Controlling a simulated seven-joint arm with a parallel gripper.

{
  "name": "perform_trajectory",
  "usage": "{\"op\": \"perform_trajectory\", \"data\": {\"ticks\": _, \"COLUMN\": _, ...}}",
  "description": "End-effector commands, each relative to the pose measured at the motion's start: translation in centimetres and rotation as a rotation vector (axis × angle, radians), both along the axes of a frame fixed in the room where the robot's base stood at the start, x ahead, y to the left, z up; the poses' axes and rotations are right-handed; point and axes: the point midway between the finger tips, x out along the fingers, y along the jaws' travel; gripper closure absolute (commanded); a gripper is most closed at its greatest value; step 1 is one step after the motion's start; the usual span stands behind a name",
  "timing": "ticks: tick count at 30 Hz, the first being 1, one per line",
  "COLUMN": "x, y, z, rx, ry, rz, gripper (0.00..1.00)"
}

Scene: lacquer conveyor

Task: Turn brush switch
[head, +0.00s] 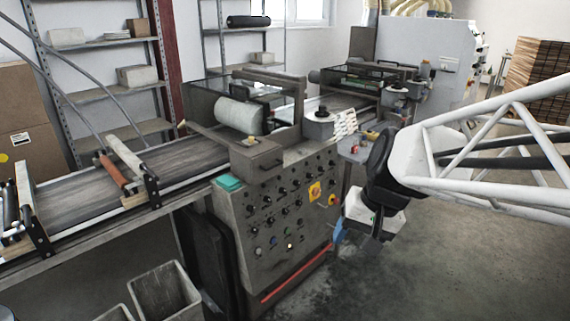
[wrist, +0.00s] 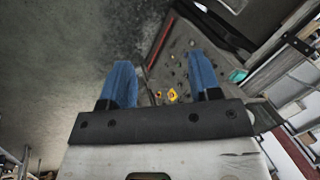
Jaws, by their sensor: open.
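The grey control panel (head: 268,235) stands in the middle of the head view, covered with several rows of dark knobs, a few coloured buttons and two yellow-backed switches. One yellow-backed switch (head: 315,191) sits at the upper right of the panel, and another (head: 333,200) is on its right edge. I cannot tell which control is the brush switch. My gripper (head: 338,236) is to the right of the panel, apart from it. In the wrist view my gripper (wrist: 160,85) has two blue fingers spread wide with nothing between them. The panel (wrist: 182,75) shows beyond the right finger.
The conveyor belt (head: 180,160) runs behind and left of the panel, with a pale roller (head: 239,116) above it. Grey bins (head: 165,292) stand on the floor at lower left. A red bar (head: 298,272) crosses the panel's base. The floor (head: 450,260) at right is clear.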

Motion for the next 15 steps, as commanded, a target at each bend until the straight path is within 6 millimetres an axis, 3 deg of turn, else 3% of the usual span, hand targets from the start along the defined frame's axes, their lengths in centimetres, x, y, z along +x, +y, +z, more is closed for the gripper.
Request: {"op": "perform_trajectory", "data": {"ticks": 15, "x": 10.9, "y": 4.0, "z": -1.0, "rx": 0.277, "ry": 0.109, "rz": -0.106, "gripper": 0.43}}
